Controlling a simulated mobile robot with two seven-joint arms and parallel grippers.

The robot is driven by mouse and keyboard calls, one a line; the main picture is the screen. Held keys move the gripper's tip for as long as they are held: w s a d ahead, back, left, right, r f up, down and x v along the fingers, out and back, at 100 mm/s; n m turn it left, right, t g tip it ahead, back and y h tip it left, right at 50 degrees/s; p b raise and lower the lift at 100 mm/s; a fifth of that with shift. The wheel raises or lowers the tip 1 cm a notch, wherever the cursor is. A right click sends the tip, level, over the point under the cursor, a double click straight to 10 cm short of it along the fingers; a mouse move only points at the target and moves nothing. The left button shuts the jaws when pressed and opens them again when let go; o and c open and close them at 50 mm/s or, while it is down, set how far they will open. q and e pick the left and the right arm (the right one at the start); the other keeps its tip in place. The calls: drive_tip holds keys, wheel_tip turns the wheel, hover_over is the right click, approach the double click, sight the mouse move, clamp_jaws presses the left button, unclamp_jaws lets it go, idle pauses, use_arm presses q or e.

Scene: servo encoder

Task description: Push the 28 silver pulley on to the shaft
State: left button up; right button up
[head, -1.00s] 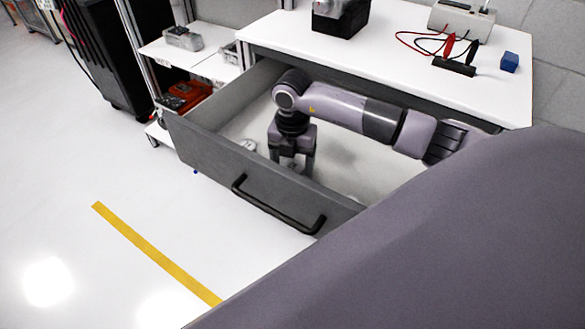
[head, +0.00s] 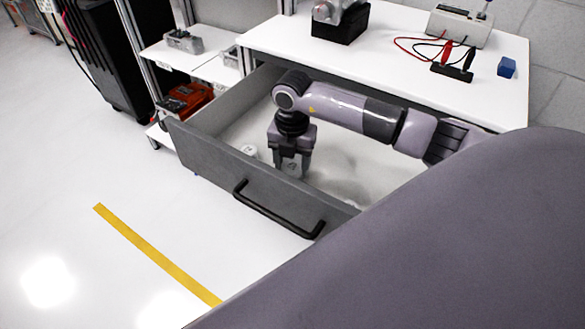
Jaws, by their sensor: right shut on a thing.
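My right gripper (head: 291,172) reaches down into the open drawer (head: 240,182). Its fingers are shut on a small silver part (head: 293,170), which looks like a pulley and is mostly hidden by the fingers. Another small, light round part (head: 249,150) lies in the drawer to the left of the gripper. A grey device on a black block (head: 340,22) stands at the back of the white table (head: 400,70) and is cut off by the top edge. Its shaft cannot be made out. My left gripper is not in view.
The drawer's front has a black handle (head: 275,212). Red and black leads (head: 420,48) run from a pale box (head: 460,27) to a black block (head: 452,71). A blue cube (head: 507,67) sits to the right. The table's front middle is clear. A shelf (head: 185,62) stands left.

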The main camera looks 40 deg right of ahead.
sight(292, 166)
wheel_tip(292, 166, up, 6)
drive_tip(key=p, duration=0.4)
drive_tip(key=shift+f, duration=0.25)
